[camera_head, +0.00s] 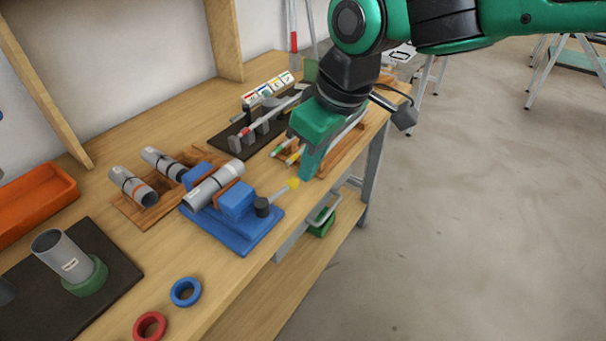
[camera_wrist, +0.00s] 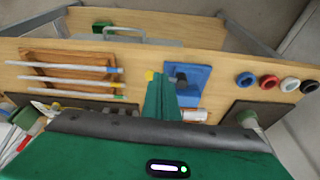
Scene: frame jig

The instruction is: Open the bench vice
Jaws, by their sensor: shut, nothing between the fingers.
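The blue bench vice (camera_head: 232,228) sits on the bench near its front edge. A grey tube (camera_head: 213,186) lies between its blue jaws. A dark screw hub (camera_head: 262,207) with a thin handle ending in a yellow knob (camera_head: 293,184) is on the side toward my arm. My gripper (camera_head: 307,176) is shut and empty, pointing down just beside the knob; I cannot tell whether it touches. In the wrist view the green fingers (camera_wrist: 161,92) cover part of the vice (camera_wrist: 193,80), and the yellow knob (camera_wrist: 149,75) shows at their left.
A wooden rack (camera_head: 145,214) with grey tubes lies behind the vice. A black tool tray (camera_head: 228,140) and a wooden rod holder (camera_head: 340,155) are beyond it. Blue (camera_head: 186,292) and red (camera_head: 150,326) rings lie on the near bench. Open floor is at the right.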

